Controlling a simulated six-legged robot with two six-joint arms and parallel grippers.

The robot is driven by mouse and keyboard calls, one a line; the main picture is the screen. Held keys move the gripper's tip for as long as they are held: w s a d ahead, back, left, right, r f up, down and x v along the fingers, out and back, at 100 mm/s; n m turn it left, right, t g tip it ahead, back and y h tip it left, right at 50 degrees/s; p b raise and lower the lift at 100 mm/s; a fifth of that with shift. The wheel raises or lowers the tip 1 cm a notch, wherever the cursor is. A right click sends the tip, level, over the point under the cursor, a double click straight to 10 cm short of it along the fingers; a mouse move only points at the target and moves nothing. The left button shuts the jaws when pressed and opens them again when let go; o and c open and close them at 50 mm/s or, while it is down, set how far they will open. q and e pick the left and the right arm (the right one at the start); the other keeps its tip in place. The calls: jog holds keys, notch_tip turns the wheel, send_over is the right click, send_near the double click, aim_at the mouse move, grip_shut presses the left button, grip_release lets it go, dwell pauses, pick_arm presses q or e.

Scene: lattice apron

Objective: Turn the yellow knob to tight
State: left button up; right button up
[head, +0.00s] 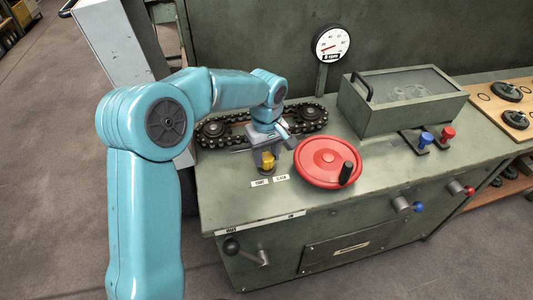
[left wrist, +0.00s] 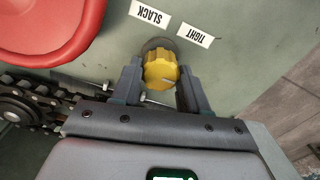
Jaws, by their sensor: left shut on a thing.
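The yellow knob (head: 267,161) sits on the green bench top below my left gripper (head: 268,158). In the left wrist view the ribbed yellow knob (left wrist: 160,71) is between the two fingers of my left gripper (left wrist: 159,82), which is shut on it. A pale mark shows on the knob's side nearest the palm. The TIGHT label (left wrist: 195,35) and the SLACK label (left wrist: 149,14) lie beyond the knob. They also show in the head view, TIGHT (head: 260,182) on the left and SLACK (head: 281,179) on the right. My right gripper is not in view.
A red handwheel (head: 322,160) with a black handle stands close right of the knob. A chain on sprockets (head: 215,128) lies behind. A dial gauge (head: 331,44) and a green box (head: 403,97) stand farther back. The bench's front left top (head: 222,205) is clear.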

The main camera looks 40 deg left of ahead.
aim_at(266, 157)
pick_arm(q)
jog(key=shift+w+r, duration=0.1)
jog(key=shift+r, duration=0.05)
jog(key=o, duration=1.1)
jog(key=shift+c, duration=0.2)
notch_tip(266, 157, up, 16)
jog(key=p, duration=0.2)
jog(key=shift+p, duration=0.3)
jog(key=shift+s, duration=0.2)
